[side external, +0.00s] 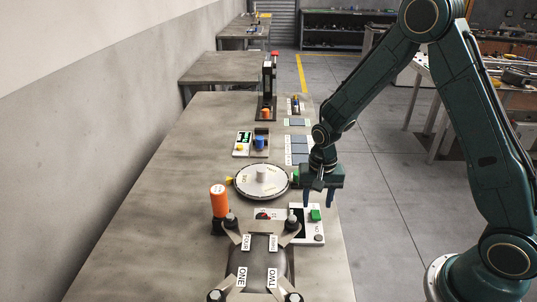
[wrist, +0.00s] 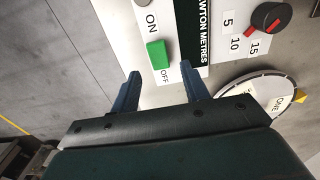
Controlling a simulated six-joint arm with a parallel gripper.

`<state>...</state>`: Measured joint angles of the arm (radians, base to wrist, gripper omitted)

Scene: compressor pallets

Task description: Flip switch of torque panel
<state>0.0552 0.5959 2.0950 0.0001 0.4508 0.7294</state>
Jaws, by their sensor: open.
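The torque panel (side external: 305,236) is a white box beside the compressor at the near end of the bench. Its green switch (side external: 315,215) shows in the wrist view (wrist: 158,54) between the ON and OFF labels; I cannot tell which way it is set. The panel also has a dark display (wrist: 192,35) marked NEWTON METRES and a black dial (wrist: 268,17) with a red pointer near 15. My gripper (side external: 317,204) is open and empty above the panel. In the wrist view its fingertips (wrist: 160,70) lie on either side of the OFF label, close below the switch in the picture.
A round white turntable (side external: 250,190) stands just behind the panel. The compressor (side external: 262,260) with numbered arms and an orange-capped post (side external: 218,200) are at the near end. Small devices (side external: 251,143) and a tall stand (side external: 267,90) are farther back. The bench's left side is clear.

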